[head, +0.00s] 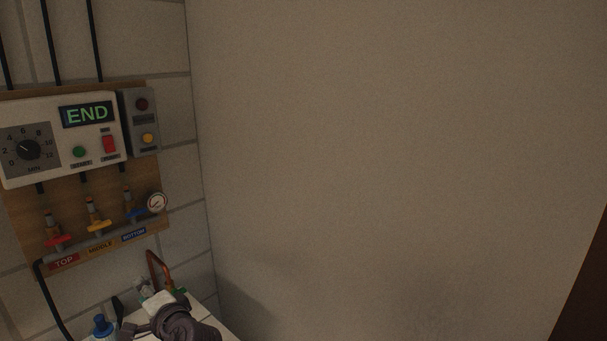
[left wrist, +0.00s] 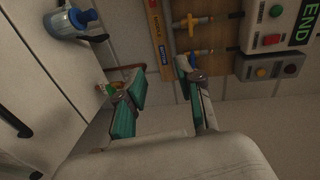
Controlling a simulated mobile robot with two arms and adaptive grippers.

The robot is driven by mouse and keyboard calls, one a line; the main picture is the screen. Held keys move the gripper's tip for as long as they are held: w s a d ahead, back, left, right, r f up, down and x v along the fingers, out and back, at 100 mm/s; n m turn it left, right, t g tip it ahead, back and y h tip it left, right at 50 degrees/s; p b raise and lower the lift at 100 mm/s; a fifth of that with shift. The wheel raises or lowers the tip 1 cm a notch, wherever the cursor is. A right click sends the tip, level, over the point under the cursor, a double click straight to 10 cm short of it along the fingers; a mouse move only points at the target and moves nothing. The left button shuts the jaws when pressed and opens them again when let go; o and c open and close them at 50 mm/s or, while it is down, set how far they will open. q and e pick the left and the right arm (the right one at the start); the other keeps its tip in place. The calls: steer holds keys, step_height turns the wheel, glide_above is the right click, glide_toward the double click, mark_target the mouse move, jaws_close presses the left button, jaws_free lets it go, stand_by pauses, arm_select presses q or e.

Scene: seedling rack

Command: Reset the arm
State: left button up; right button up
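My left gripper (head: 150,292) is at the bottom left of the head view, above a white surface and in front of the wall panel, partly hidden by its own wrist. In the left wrist view its two teal-padded fingers (left wrist: 160,79) stand apart with nothing between them. My right gripper is in neither view.
A control box (head: 62,138) showing END hangs on a wooden board above red, yellow and blue valves (head: 96,222) and a gauge (head: 157,202). A blue container (left wrist: 80,19) and a copper pipe (left wrist: 127,68) are near the gripper. A bare wall (head: 400,160) fills the right.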

arm_select(q)
steer(key=s+d+f+n+g+h, duration=0.35)
steer(key=s+f+h, duration=0.35)
steer(key=s+f, duration=1.1)
steer(key=s+d+f+n+g+h, duration=0.1)
steer(key=s+d+f+g+h, duration=0.15)
steer(key=s+d, duration=0.4)
steer(key=s+d+f+n+g+h, duration=0.1)
steer(key=s+d+f+h, duration=0.15)
steer(key=s, duration=0.75)
step_height(320, 180, down, 29)
steer(key=s+g+b, duration=0.2)
steer(key=b, duration=0.1)
steer(key=s+a+f+b, duration=0.2)
steer(key=s+f, duration=1.4)
steer(key=f, duration=0.1)
steer(key=shift+a+m+g+h, duration=0.3)
steer(key=shift+m+g, duration=0.05)
steer(key=shift+g, duration=0.05)
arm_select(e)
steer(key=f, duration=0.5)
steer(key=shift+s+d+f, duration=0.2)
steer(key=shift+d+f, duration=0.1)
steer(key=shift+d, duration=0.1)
